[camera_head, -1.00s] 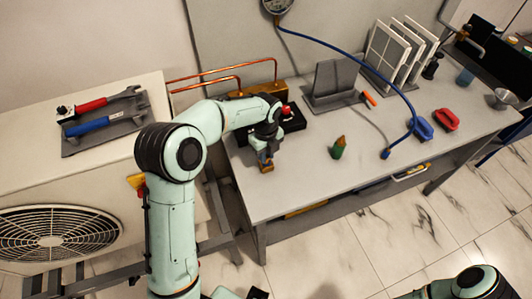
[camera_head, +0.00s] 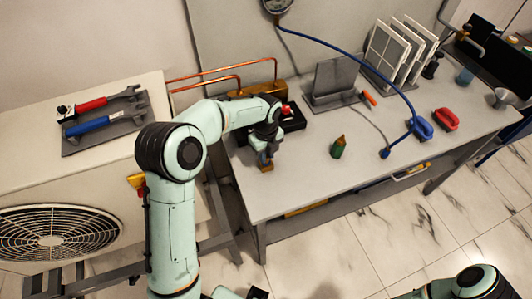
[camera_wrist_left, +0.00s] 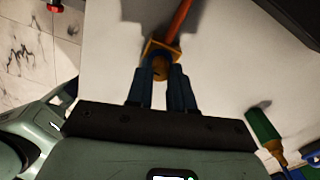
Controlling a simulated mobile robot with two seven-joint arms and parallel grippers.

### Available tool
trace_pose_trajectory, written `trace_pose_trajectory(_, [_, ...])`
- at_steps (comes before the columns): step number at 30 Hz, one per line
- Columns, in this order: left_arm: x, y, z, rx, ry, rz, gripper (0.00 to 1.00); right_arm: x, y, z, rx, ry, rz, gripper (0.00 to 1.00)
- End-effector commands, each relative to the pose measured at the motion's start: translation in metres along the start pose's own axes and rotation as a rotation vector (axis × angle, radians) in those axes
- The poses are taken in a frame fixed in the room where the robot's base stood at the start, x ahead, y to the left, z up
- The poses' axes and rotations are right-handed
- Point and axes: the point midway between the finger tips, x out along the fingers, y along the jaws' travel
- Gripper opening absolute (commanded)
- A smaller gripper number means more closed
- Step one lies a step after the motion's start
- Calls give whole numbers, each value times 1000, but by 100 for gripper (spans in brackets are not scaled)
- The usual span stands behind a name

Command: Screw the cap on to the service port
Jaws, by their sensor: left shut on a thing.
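My left gripper (camera_head: 266,163) is low over the left part of the table, its dark blue fingers pointing down. In the wrist view the left gripper (camera_wrist_left: 164,72) is shut on a small round brass-coloured piece (camera_wrist_left: 160,67), which looks like the cap. A square brass-yellow fitting (camera_wrist_left: 163,47) with an orange-red rod or pipe (camera_wrist_left: 179,20) shows at the fingertips; it looks like the service port. The fingers hide much of the contact, so I cannot tell how the cap sits on it. My right gripper is not in view.
A blue hose (camera_head: 358,63) crosses the table. The front middle is clear.

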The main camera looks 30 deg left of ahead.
Motion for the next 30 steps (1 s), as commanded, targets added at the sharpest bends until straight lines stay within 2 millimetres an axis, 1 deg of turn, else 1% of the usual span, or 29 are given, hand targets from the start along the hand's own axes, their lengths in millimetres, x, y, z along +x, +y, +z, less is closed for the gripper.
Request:
trace_pose_trajectory(18, [-1, 0, 0, 384, 2, 2, 0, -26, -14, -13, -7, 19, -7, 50])
trace_pose_trajectory(24, [0, 0, 0, 442, 2, 1, 0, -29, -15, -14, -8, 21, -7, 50])
trace_pose_trajectory(30, [1, 0, 0, 443, 2, 1, 0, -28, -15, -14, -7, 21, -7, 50])
